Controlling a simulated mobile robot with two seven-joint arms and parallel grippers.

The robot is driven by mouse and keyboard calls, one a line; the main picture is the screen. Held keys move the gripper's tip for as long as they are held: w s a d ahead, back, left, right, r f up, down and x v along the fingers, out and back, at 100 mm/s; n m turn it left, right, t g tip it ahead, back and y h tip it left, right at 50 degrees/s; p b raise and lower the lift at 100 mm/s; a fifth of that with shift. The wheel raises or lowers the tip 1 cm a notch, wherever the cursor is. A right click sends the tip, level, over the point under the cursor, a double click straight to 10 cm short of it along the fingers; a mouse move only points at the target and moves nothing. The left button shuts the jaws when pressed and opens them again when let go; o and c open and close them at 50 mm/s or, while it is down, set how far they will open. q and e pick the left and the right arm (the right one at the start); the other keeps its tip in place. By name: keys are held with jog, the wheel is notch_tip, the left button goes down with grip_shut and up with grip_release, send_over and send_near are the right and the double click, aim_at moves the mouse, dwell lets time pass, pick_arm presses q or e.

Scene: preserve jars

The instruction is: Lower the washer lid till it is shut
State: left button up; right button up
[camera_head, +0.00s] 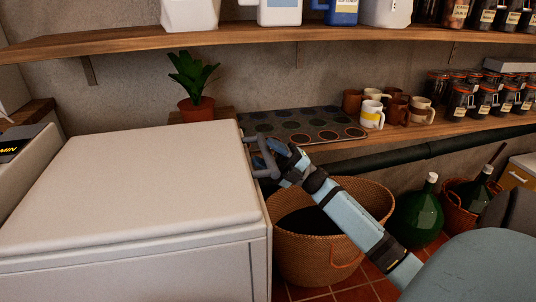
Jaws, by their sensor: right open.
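The white washer (262,272) fills the left and lower left of the head view. Its lid (140,185) lies flat over the top of the body, with only a thin seam along the front edge. My right gripper (257,158) is open at the lid's far right edge, its fingers close beside that edge. I cannot tell whether the fingers touch the lid. My left gripper is not in view.
A wicker basket (305,258) stands on the floor right of the washer, under my right arm. A potted plant (195,88), a patterned mat (300,124), mugs (372,114) and jars (462,102) stand behind. A wooden shelf (250,36) hangs above.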

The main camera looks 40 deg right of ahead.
pick_arm(q)
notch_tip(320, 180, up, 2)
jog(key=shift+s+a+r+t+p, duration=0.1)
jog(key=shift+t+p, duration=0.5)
jog(key=shift+p, duration=0.25)
pick_arm(e)
jog(key=v, duration=1.4)
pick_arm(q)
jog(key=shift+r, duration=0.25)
pick_arm(e)
jog(key=shift+a, duration=0.1)
